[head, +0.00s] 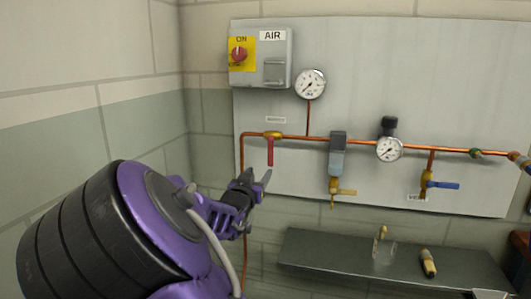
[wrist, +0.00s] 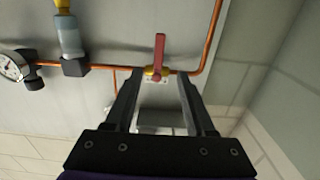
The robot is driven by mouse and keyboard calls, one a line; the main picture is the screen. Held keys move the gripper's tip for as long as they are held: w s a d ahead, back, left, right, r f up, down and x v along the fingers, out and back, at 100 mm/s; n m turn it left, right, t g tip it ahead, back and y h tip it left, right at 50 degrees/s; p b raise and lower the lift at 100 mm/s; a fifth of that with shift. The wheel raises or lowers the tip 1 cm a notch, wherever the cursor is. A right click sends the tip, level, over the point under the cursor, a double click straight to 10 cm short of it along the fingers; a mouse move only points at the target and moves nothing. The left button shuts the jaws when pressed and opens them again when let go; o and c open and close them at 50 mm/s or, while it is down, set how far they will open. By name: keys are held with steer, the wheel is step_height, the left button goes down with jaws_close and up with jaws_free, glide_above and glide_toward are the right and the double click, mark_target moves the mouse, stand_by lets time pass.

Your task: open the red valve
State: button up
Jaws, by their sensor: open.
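The red valve handle (head: 270,151) hangs straight down from a brass valve body (head: 272,134) on the copper pipe, at right angles to the horizontal run. In the wrist view, which looks upside down, the red handle (wrist: 159,52) points up from the brass body. My gripper (head: 264,181) is just below the handle's lower end in the head view. In the wrist view, my gripper (wrist: 159,76) is open and empty. Its fingertips lie left and right of the brass body, with the handle beyond them. They appear apart from the valve; the exact distance is hard to tell.
The copper pipe (head: 352,141) runs across the grey panel (head: 430,85). A regulator (head: 337,160), gauges (head: 310,83) and a blue-handled valve (head: 442,185) are to the right. A switch box (head: 275,65) is above. A dark shelf (head: 330,262) juts out at lower right.

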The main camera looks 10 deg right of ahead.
mark_target(271, 156)
steer(key=b+x, duration=0.1)
steer(key=x, duration=1.6)
steer(key=shift+d, duration=0.1)
jaws_close()
stand_by(0.8)
